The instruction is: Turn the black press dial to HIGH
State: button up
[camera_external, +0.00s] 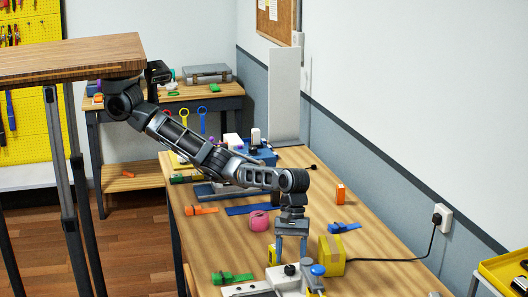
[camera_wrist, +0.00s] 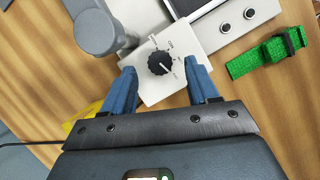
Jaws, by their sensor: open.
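The black press dial (camera_wrist: 160,63) is a ribbed knob on a white plate with small markings around it, in the wrist view. A pale pointer line shows on it, but the labels are too small to read. My gripper (camera_wrist: 163,80) is open, with one blue-grey finger on each side of the dial and a visible space between each finger and the knob. In the external view the dial (camera_external: 290,269) sits on the white press unit near the table's front, just below my gripper (camera_external: 291,260), which points down.
A blue-topped post (camera_external: 317,271) and a yellow box (camera_external: 331,255) stand close on the right. A green strap (camera_external: 232,278) lies to the left. A pink roll (camera_external: 259,220), an orange strap (camera_external: 201,210) and a blue strap (camera_external: 343,227) lie farther back. A black cord crosses the right side.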

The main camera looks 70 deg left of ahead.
jog(key=shift+x, duration=1.15)
jog(key=c, duration=1)
